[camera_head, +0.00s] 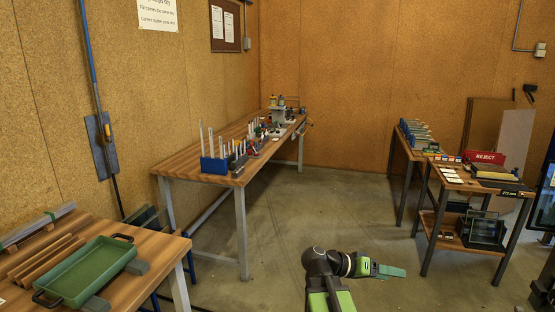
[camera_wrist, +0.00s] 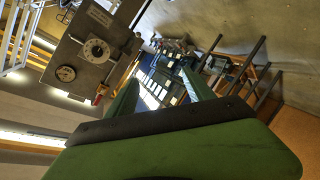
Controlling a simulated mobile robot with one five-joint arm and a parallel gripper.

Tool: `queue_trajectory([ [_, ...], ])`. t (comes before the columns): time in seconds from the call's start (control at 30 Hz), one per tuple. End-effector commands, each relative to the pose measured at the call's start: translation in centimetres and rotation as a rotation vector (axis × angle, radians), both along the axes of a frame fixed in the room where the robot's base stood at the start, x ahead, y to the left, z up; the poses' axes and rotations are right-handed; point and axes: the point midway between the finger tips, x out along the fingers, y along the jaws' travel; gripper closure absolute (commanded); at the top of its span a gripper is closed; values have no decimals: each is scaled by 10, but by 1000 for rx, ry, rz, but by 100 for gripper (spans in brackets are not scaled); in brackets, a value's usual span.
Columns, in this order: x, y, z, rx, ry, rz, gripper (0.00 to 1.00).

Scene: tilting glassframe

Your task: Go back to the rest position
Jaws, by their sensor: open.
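My gripper (camera_head: 392,271) is at the bottom right of centre in the head view. It reaches out to the right above the bare floor and touches nothing. In the wrist view my gripper (camera_wrist: 160,88) shows its two green fingers apart, with nothing between them. The wrist view is tilted. A grey box with round dials (camera_wrist: 92,50) stands to the left of the fingers there, at a distance I cannot tell.
A green tray (camera_head: 88,272) lies on the near left table. A long workbench (camera_head: 205,177) with a blue rack stands behind it. A right table (camera_head: 470,183) holds a red REJECT sign (camera_head: 486,158). The concrete floor (camera_head: 320,215) between them is clear.

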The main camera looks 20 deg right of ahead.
Motion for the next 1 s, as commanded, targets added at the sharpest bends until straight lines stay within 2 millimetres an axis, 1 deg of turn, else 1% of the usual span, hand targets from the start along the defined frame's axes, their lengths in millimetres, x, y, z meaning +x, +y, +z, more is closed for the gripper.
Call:
queue_trajectory([
  [0.03, 16, 35, -8, 112, 12, 65, 39],
  [0.07, 24, 57, -19, 187, 25, 104, 39],
  [0.1, 33, 86, -35, 289, 47, 157, 39],
  [0.13, 39, 109, -46, 369, 66, 199, 39],
  [0.17, 44, 133, -57, 449, 86, 242, 39],
  [0.2, 48, 165, -71, 557, 115, 301, 39],
  [0.27, 51, 212, -89, 717, 159, 392, 39],
  [0.3, 51, 241, -100, 823, 187, 452, 39],
  [0.4, 48, 299, -121, 1062, 238, 594, 39],
  [0.5, 47, 336, -125, 1214, 273, 720, 39],
  [0.57, 47, 346, -125, 1252, 299, 781, 39],
  [0.67, 47, 345, -126, 1245, 326, 815, 39],
  [0.97, 47, 344, -125, 1242, 326, 813, 39],
  [1.0, 47, 344, -125, 1242, 326, 813, 44],
])
